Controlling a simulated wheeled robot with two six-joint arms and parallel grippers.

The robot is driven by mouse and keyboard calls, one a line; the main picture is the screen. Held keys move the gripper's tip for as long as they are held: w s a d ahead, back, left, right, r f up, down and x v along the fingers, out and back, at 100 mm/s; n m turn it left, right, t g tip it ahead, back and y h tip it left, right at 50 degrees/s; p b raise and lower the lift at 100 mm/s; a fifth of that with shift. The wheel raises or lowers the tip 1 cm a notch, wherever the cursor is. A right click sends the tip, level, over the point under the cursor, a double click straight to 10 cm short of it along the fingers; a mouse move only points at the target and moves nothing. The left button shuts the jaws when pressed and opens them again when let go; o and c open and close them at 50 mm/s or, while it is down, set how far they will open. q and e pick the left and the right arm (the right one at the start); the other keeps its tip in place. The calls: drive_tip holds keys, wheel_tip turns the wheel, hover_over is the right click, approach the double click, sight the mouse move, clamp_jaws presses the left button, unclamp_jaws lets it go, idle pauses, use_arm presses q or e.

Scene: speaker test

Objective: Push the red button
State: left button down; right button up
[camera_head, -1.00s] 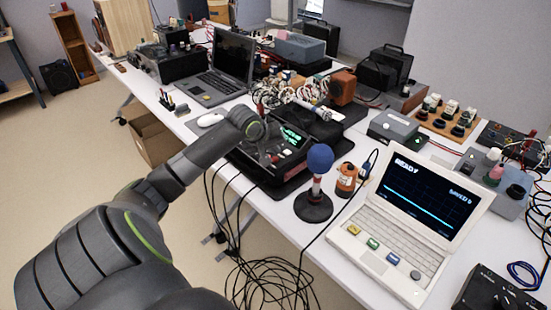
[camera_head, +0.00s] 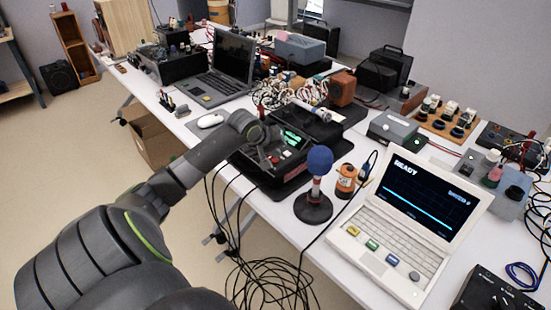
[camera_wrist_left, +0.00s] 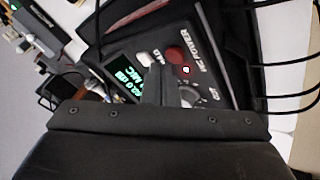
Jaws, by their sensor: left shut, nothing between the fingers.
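The red button (camera_wrist_left: 175,55) is a round cap on a dark device's panel beside the "AC POWER" lettering in the left wrist view. It shows as a small red spot in the head view (camera_head: 275,159). The device (camera_head: 290,163) has a green-lit display (camera_head: 292,138). My left gripper (camera_wrist_left: 164,84) is shut and empty, with its fingers over the panel just below the button in the wrist view. I cannot tell whether the fingertips touch the panel. The head view shows the left gripper (camera_head: 271,146) small and dark against the device. My right gripper is out of view.
A white button (camera_wrist_left: 146,57) and a knob (camera_wrist_left: 191,91) are close to the fingers. A microphone with a blue foam top (camera_head: 319,160) and a white laptop (camera_head: 408,214) stand to the right. A white mouse (camera_head: 211,121) lies left. Loose cables hang at the table's front edge.

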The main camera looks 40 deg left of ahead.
sight(274, 161)
use_arm(q)
drive_tip(key=shift+f, duration=0.6)
idle(0.7)
drive_tip(key=shift+r+p, duration=0.95)
drive_tip(key=shift+p, duration=0.6)
wheel_tip(274, 161, up, 6)
drive_tip(key=p, duration=0.7)
